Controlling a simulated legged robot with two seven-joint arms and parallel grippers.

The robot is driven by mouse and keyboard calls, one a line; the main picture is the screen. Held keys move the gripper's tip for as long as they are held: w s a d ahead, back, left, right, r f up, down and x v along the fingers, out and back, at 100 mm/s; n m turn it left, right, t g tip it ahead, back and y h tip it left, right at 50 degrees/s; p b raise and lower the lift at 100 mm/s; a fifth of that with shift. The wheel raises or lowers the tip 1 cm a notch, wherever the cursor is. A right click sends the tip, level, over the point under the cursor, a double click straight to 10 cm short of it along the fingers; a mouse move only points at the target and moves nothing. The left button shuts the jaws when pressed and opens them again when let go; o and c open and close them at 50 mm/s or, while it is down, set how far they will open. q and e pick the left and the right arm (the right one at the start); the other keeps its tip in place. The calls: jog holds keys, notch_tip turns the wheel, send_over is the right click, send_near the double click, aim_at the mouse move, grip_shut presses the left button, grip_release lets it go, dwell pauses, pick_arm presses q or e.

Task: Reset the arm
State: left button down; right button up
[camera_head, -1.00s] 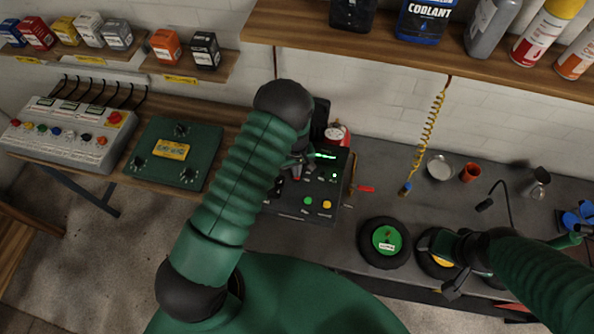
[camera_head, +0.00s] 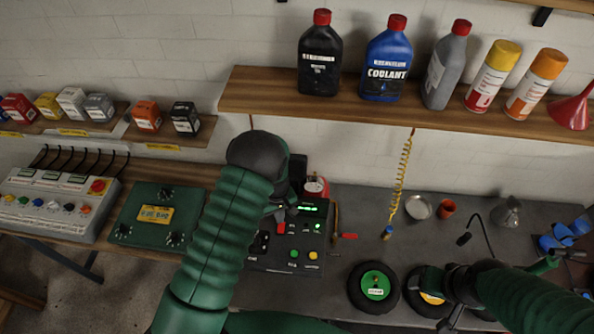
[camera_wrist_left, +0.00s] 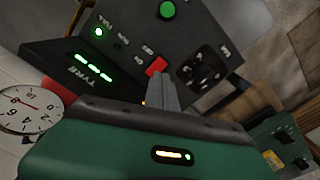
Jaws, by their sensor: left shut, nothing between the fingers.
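My left arm reaches up from the bottom centre in the head view, and its gripper (camera_head: 284,208) is over the left part of the dark control panel (camera_head: 285,258).
A wheel with a green hub (camera_head: 374,288) lies right of the panel. A gauge (camera_wrist_left: 30,108) sits beside the panel. A yellow coiled hose (camera_head: 402,178) hangs above the bench. A shelf (camera_head: 240,97) with bottles crosses above.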

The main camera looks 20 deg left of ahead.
pick_arm(q)
jog(key=s+d+r+m+t+b, duration=0.1)
jog(key=s+d+r+m+b, duration=0.1)
jog(key=s+b, duration=0.5)
jog(key=s+d+r+m+t+b, duration=0.1)
jog(key=s+d+r+m+b, duration=0.1)
jog(key=s+r+m+b, duration=0.3)
jog(key=s+m+b, duration=0.2)
jog(key=s+b, duration=0.1)
jog(key=shift+s+d+t, duration=0.2)
jog(key=shift+d+t, duration=0.1)
jog(key=shift+d, duration=0.05)
jog(key=shift+w, duration=0.1)
jog(key=shift+b, duration=0.35)
